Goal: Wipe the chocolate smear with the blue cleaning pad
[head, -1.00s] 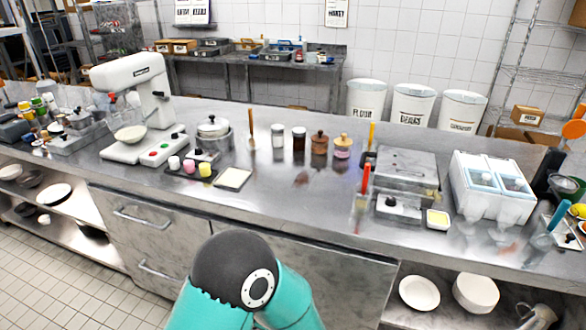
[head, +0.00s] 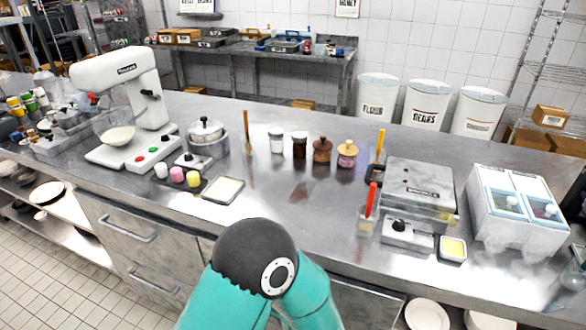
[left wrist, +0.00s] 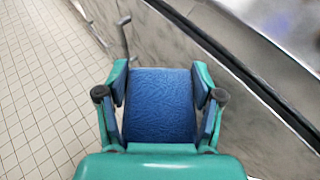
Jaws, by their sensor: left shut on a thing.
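The blue cleaning pad (left wrist: 158,108) is in the left wrist view, a textured blue block between the fingers of my left gripper (left wrist: 158,74). The gripper is shut on it. The pad is in front of the counter's side, with floor tiles to its left; the steel counter edge runs diagonally at upper right. A teal arm of mine with a dark joint hides part of the counter front. Neither gripper shows in the head view.
A white mixer (head: 125,95) stands at left, beside a metal pot (head: 206,135). Several jars (head: 322,150) line the counter's back. A grey machine (head: 418,185) and a white twin container (head: 515,212) stand at right. The middle counter is clear.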

